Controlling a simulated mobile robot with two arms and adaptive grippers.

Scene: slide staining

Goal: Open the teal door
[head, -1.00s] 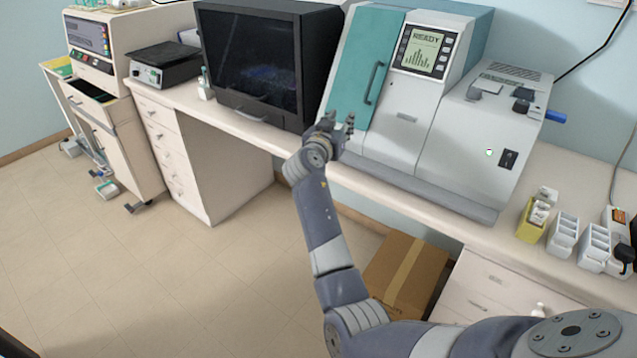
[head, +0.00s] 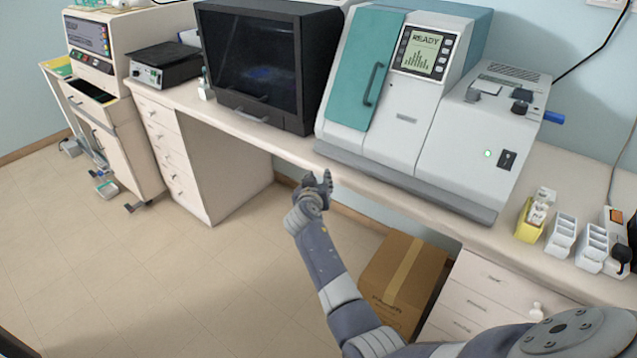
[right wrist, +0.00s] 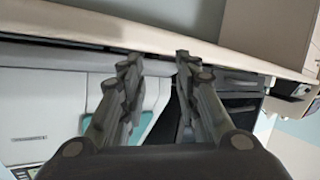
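The teal door (head: 366,72) is on the left front of the white staining machine (head: 404,124), with a dark vertical handle (head: 373,84) near its right edge. The door looks closed. My right gripper (head: 326,180) is in front of the bench edge, below and left of the door, apart from it and its handle. In the right wrist view the two fingers of my right gripper (right wrist: 158,62) are spread with nothing between them. A piece of the teal door (right wrist: 97,142) shows there behind the left finger. My left gripper is not in view.
A black-fronted cabinet (head: 252,68) stands left of the machine. The bench's front edge (head: 290,150) runs between my right gripper and the machine. A cardboard box (head: 402,275) is under the bench. White racks (head: 562,236) and a yellow holder (head: 527,222) stand at the right.

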